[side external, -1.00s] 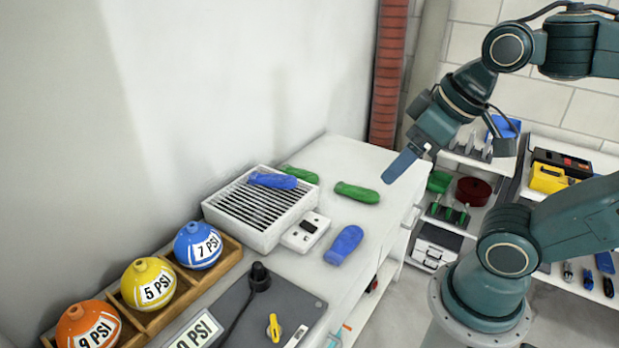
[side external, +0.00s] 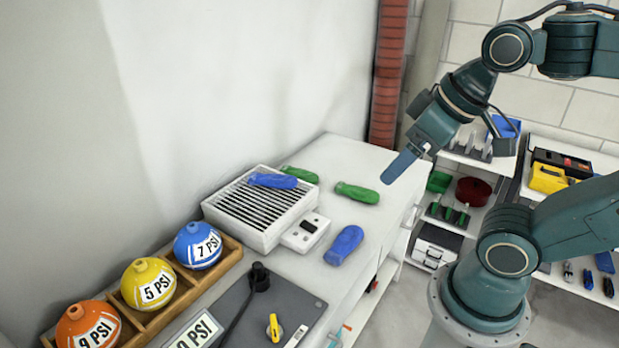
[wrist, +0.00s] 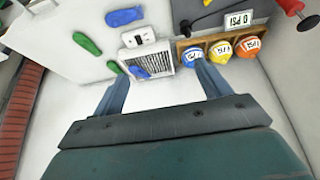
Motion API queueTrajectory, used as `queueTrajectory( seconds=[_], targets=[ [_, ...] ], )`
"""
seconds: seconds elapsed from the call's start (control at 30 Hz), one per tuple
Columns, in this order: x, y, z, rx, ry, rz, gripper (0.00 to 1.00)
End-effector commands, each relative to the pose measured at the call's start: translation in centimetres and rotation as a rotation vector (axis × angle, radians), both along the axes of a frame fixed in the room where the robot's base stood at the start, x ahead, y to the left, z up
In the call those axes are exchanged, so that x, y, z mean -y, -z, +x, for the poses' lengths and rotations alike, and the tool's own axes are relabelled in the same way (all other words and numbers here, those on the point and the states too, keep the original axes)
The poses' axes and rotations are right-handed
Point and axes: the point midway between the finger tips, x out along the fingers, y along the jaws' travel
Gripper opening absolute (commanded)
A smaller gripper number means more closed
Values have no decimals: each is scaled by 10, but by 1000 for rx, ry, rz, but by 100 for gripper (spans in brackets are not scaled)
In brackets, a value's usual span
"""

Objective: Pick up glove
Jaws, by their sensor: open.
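Two blue and two green flat, rounded pieces, which look like gloves, lie on the white bench. One blue glove (side external: 343,245) lies near the front edge and shows in the wrist view (wrist: 124,17). One green glove (side external: 357,193) lies farther back, also in the wrist view (wrist: 87,43). Another blue glove (side external: 272,181) lies on a slatted white box (side external: 255,222), and a second green glove (side external: 301,174) lies just behind it. My gripper (side external: 402,166) is above the bench's right edge, apart from all gloves. In the wrist view its fingers (wrist: 162,72) are spread and empty.
A wooden rack (side external: 223,265) with orange, yellow and blue PSI-labelled balls stands at the left front. A grey panel (side external: 225,310) with a black knob and a yellow knob is beside it. A wall runs behind the bench. Shelves with tools (side external: 470,190) stand at the right.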

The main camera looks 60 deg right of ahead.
Motion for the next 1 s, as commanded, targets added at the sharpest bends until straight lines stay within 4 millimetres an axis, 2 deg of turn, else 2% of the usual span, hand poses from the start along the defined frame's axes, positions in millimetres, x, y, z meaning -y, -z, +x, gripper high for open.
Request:
queueTrajectory(
  seconds=[0.27,0.47,0.67,1.0],
  targets=[
    [0,-1,2,-1,-2,-1,76],
    [2,-9,18,-14,-15,-9,76],
    [6,-21,53,-37,-48,-23,76],
    [23,-30,131,-80,-117,-46,76]
  ],
)
